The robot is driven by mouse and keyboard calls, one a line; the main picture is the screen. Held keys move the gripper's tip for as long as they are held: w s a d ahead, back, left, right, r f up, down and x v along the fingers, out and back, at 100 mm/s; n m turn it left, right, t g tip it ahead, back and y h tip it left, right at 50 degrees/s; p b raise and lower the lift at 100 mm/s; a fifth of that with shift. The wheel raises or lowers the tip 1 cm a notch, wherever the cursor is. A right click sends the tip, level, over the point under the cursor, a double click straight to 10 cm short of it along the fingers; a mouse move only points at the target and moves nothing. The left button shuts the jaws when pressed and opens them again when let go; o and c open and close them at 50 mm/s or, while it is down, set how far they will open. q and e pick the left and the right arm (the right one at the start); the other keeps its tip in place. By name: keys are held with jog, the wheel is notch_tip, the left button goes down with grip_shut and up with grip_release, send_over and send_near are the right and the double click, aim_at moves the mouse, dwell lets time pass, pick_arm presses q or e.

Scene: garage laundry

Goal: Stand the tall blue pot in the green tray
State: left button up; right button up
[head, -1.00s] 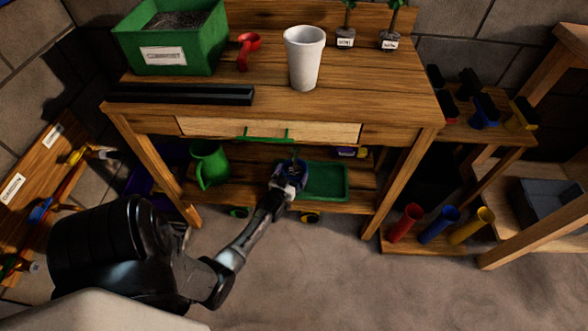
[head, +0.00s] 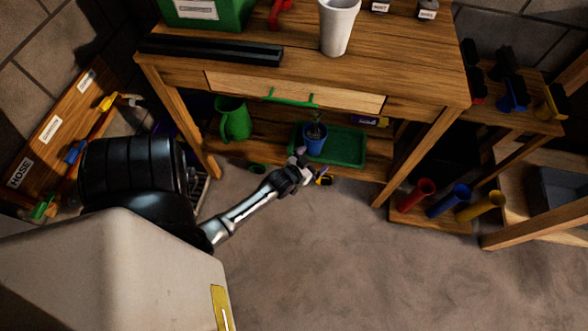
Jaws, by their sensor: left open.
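The blue pot (head: 315,143) with a small dark plant stands upright at the left part of the green tray (head: 345,148), on the low shelf under the workbench. My left gripper (head: 303,168) is open and empty, just in front of and below the pot, apart from it as far as I can tell. The pot's base is partly hard to see behind the tray's front rim. My right gripper is not in view.
A green jug (head: 234,120) stands left of the tray on the low shelf (head: 262,152). The bench's drawer (head: 295,92) with a green handle overhangs the shelf. Red, blue and yellow tubes (head: 448,202) stand at right. The floor in front (head: 340,250) is clear.

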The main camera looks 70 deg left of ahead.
pick_arm(q)
jog(key=s+d+r+m+g+h, duration=0.2)
jog(key=d+r+h, duration=0.1)
jog(key=d, duration=0.4)
jog(key=s+d+r+m+g+h, duration=0.2)
jog(key=d+g, duration=0.1)
jog(key=d, duration=0.5)
jog(key=s+d+r+m+g+h, duration=0.2)
jog(key=s+d+r+g, duration=0.2)
jog(key=s+d, duration=0.5)
notch_tip(320, 180, up, 2)
jog(key=shift+s+d+r+m, duration=0.2)
jog(key=shift+s+m, duration=0.2)
jog(key=shift+s, duration=0.35)
